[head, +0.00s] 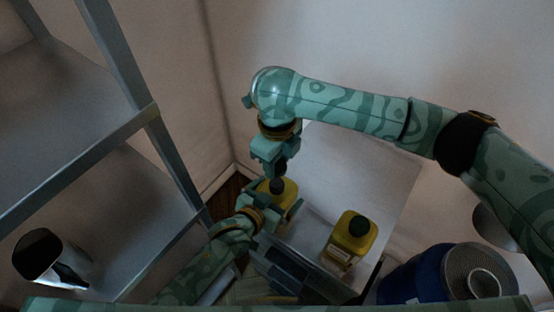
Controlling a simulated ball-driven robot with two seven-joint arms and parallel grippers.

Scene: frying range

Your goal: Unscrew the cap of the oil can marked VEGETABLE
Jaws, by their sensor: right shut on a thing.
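A yellow oil can (289,190) with a dark top stands near the back left of the pale worktop. My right gripper (281,167) comes down from above it and is shut on a small dark piece, seemingly a cap, right over the can's top. I cannot tell whether this piece still touches the can. My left gripper (271,208) is low at the same can, with its fingers by the body; its grip is hard to make out. A second yellow can (350,240) with a black cap stands to the right, apart from both grippers. Its label is too small to read.
A grey metal shelf rack (150,215) fills the left, with a dark and shiny container (42,257) on it. A blue drum (425,272) and a round grey grille (478,275) are at lower right. The worktop (385,185) behind the second can is clear.

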